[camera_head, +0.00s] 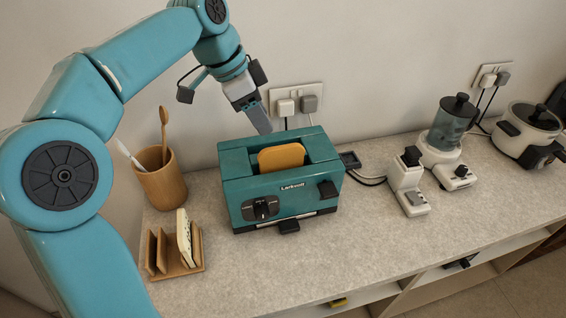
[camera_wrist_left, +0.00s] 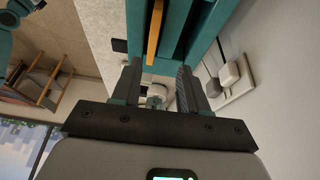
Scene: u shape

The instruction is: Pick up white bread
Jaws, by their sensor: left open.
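A tan bread slice (camera_head: 282,157) stands upright in the slot of the teal toaster (camera_head: 235,180), its upper part showing above the top. A whitish speckled slice (camera_head: 184,237) stands in a wooden rack (camera_head: 190,266) at the front left; I cannot tell which slice is the white bread. My left gripper (camera_head: 258,118) is above and behind the toaster, pointing down. In the left wrist view, my left gripper (camera_wrist_left: 158,86) is open and empty. The tan slice (camera_wrist_left: 155,28) shows ahead of it, between the toaster walls (camera_wrist_left: 203,30). My right gripper is not in view.
A wooden cup (camera_head: 163,182) with utensils stands left of the toaster. A wall socket (camera_head: 297,103) with plugs is behind it. A white appliance (camera_head: 408,185), a blender (camera_head: 447,130) and a cooker (camera_head: 524,133) stand to the right. The counter front (camera_head: 300,262) is clear.

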